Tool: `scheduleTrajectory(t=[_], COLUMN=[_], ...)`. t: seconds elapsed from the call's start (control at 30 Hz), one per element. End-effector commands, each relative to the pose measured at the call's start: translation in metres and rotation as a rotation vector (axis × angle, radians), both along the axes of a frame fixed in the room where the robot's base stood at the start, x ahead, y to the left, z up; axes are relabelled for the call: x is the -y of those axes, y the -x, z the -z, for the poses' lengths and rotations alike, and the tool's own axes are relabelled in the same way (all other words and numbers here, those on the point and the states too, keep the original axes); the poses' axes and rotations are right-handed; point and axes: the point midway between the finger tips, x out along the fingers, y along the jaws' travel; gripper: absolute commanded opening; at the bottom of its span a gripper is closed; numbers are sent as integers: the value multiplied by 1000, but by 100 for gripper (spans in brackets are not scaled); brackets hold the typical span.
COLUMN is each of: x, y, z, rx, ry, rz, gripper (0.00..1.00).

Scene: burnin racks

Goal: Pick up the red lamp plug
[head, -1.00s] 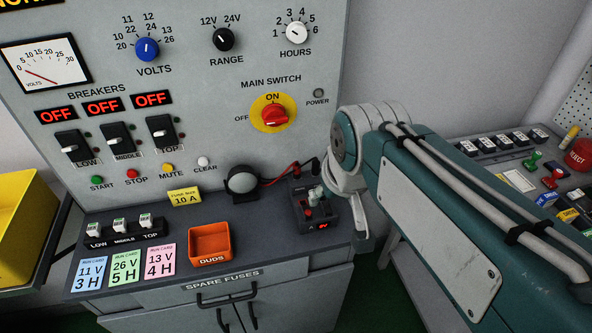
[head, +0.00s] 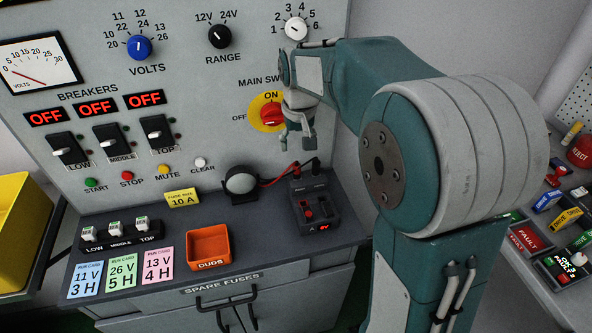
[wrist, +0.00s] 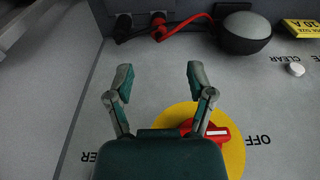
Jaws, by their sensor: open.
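A red lead runs from the round dark lamp (head: 241,183) to a plug near the panel's lower right. I take its red plug end (wrist: 158,30) to be the red lamp plug; it shows small at the top of the wrist view, beside a black plug (wrist: 122,29). In the head view the red lead (head: 280,177) ends behind a small dark meter box, its tip hard to make out. My gripper (head: 296,143) hangs in front of the main switch, above the plugs and apart from them. Its fingers (wrist: 160,76) are spread and empty, pointing towards the plugs.
The dark meter box (head: 324,190) with red parts stands on the bench below my gripper. The red main switch (head: 271,113) is close behind my gripper. An orange duds tray (head: 198,256) and run cards (head: 122,273) lie to the left.

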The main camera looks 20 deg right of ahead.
Motion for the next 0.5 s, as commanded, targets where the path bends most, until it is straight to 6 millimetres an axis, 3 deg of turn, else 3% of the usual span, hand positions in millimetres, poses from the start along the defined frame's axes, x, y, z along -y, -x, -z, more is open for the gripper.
scheduleTrajectory(t=[0.1,0.37,0.5], x=[0,0,1], y=[-2,-5,-8], z=[21,45,67], rx=[-5,-4,-4], ry=[0,0,0], rz=[0,0,0], gripper=[69,69,69])
